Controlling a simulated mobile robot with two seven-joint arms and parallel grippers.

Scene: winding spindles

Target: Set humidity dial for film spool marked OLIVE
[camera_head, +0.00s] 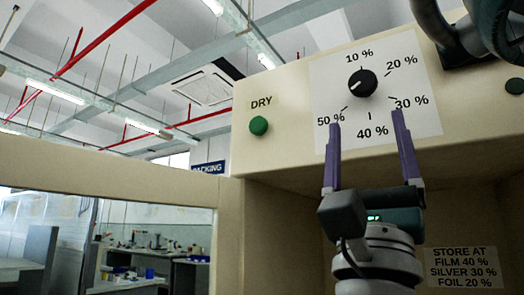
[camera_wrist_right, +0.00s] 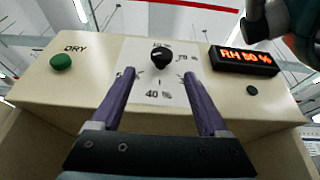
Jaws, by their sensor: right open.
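The black humidity dial (camera_head: 362,83) sits on a white scale plate (camera_head: 325,80) marked 10 % to 50 %. Its white mark points lower left, towards 50 %. The dial also shows in the wrist view (camera_wrist_right: 161,56), beyond my fingertips. A display (camera_wrist_right: 243,60) there reads RH 50 % in orange. My right gripper (camera_head: 367,118) is open and empty, its purple fingers pointing up just below the dial, apart from it. A label (camera_head: 463,267) reads STORE AT, FILM 40 %, SILVER 30 %, FOIL 20 %. No spool is visible. My left gripper is not in view.
A green button (camera_head: 259,125) under the word DRY is left of the scale on the cream cabinet (camera_head: 285,95). A small dark green button (camera_wrist_right: 252,90) is below the display. A dark arm part covers the upper right corner. The cabinet's recess opens below the panel.

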